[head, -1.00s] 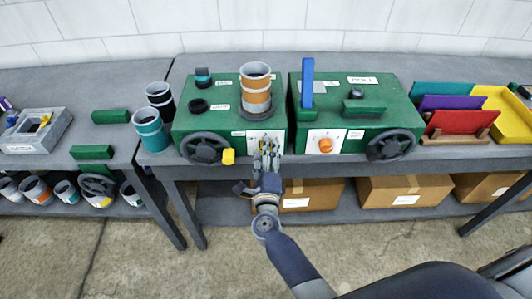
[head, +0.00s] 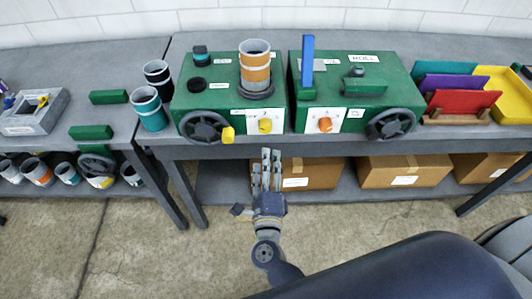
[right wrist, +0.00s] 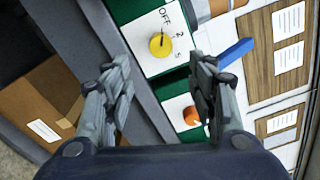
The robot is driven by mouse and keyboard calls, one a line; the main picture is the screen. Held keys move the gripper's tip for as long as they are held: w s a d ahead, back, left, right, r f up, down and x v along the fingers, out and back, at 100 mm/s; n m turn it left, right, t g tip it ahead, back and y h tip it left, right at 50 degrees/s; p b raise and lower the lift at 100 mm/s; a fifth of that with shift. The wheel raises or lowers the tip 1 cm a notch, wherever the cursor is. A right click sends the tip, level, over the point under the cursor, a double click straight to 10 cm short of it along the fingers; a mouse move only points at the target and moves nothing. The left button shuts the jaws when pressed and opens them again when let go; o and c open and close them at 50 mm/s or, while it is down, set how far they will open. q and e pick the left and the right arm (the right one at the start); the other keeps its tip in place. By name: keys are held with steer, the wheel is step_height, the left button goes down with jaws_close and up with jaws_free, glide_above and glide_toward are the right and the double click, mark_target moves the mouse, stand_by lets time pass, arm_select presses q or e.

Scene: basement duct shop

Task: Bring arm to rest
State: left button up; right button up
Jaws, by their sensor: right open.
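My right gripper (head: 266,170) is open and empty in the head view, low in front of the bench edge and below the left green machine (head: 215,95). In the right wrist view its two fingers (right wrist: 160,100) stand apart, with nothing between them. Beyond them is a yellow knob (right wrist: 160,45) on a white plate marked OFF and numbers. The yellow knob also shows in the head view (head: 265,126), apart from the gripper. An orange knob (head: 325,125) is on the right green machine (head: 385,78). My left gripper is not in view.
Cardboard boxes (head: 403,171) stand on the lower shelf behind my right gripper. Striped cups (head: 150,108) stand left of the machines. Coloured panels (head: 465,103) and a yellow tray (head: 510,95) are at the right. The floor before the bench is clear.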

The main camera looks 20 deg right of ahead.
steer(key=shift+s, duration=0.25)
stand_by(0.3)
steer(key=s+a+f+n+g+y+b, duration=0.1)
steer(key=s+a+f+n+g+y, duration=0.15)
steer(key=s+f+n+y, duration=0.85)
steer(key=w+a+f+n+g+h+b, duration=0.15)
steer(key=f+n+g+h, duration=0.35)
steer(key=f, duration=1.3)
steer(key=s+d+f+n+g+y, duration=0.1)
steer(key=s+d+f+n+g, duration=0.25)
steer(key=s+f+n, duration=0.65)
steer(key=s+d+f+g, duration=0.1)
steer(key=s+d+f, duration=0.2)
steer(key=s, duration=0.3)
steer(key=s+d+f+n+g+h, duration=0.1)
steer(key=s+d+f+g, duration=0.1)
steer(key=s+f, duration=0.3)
steer(key=s+d+f+g, duration=0.2)
steer(key=s+d+f, duration=0.2)
steer(key=s, duration=0.4)
steer(key=shift+s+d+n+h, duration=0.3)
steer(key=shift+s+d+n, duration=0.1)
steer(key=shift+d, duration=0.15)
